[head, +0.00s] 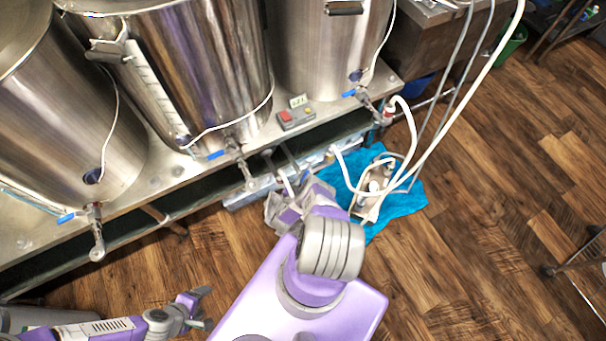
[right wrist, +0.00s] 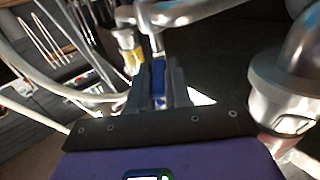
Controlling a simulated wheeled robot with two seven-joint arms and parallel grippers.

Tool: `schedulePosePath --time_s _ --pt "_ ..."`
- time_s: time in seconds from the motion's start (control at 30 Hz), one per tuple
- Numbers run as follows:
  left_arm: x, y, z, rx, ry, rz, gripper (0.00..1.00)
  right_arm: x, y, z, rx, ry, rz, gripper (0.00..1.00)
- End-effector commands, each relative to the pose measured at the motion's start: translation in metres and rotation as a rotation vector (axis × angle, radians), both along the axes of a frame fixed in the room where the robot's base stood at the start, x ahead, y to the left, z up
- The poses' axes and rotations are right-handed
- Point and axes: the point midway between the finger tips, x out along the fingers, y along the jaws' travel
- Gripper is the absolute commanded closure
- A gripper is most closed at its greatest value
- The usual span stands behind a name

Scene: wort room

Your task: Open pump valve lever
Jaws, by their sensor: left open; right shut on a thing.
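My right gripper (right wrist: 160,88) is shut on a blue lever (right wrist: 159,78) in the right wrist view. The lever stands between the fingers, just below a metal pipe fitting (right wrist: 157,22). In the head view my right gripper (head: 285,206) reaches under the front edge of the steel bench, and my arm hides the lever there. The pump (head: 372,180), with white hoses, sits on a blue cloth to the right of that gripper. My left gripper (head: 204,308) is open and empty at the lower left, above the floor.
Large steel kettles (head: 200,70) with blue-handled taps stand on the steel bench (head: 150,190). White hoses (head: 450,115) run from the pump area to the upper right. A metal coupling (right wrist: 284,95) is close to the right gripper.

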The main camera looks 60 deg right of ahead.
Motion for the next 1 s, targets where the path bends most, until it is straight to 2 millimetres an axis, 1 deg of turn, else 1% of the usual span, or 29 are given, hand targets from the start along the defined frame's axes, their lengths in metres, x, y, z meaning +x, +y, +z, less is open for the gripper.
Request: schedulePosePath --time_s 0.03,0.07,0.2,0.23,0.47,0.57,0.67,0.73,0.87,1.0 --pt "0.0 0.0 0.0 0.0 0.0 0.0 0.29 0.001 -0.002 0.003 -0.011 -0.004 -0.001 1.0" --pt "0.0 0.0 0.0 0.0 0.0 0.0 0.29 0.001 -0.002 0.003 -0.011 -0.004 -0.001 0.8" --pt "0.0 0.0 0.0 0.0 0.0 0.0 0.29 0.001 -0.002 0.002 -0.009 -0.002 -0.001 0.59" --pt "0.0 0.0 0.0 0.0 0.0 0.0 0.29 0.001 -0.002 0.002 -0.009 -0.002 0.0 0.56" --pt "0.0 0.0 0.0 0.0 0.0 0.0 0.29 0.0 -0.001 0.001 -0.004 -0.001 0.0 0.56" --pt "0.0 0.0 0.0 0.0 0.0 0.0 0.29 0.0 0.003 0.001 -0.003 0.0 0.002 0.56" --pt "0.0 0.0 0.0 0.0 0.0 0.0 0.29 -0.001 0.013 0.0 -0.001 0.0 0.003 0.56" --pt "0.0 0.0 0.001 0.0 0.0 0.0 0.29 -0.003 0.026 0.0 0.0 0.001 0.005 0.56" --pt "0.0 0.0 -0.007 0.0 0.0 0.0 0.29 -0.007 0.054 -0.001 -0.002 0.001 0.008 0.56" --pt "0.0 0.0 -0.004 0.0 0.0 0.0 0.29 -0.007 0.062 -0.001 0.006 0.002 0.011 0.56"
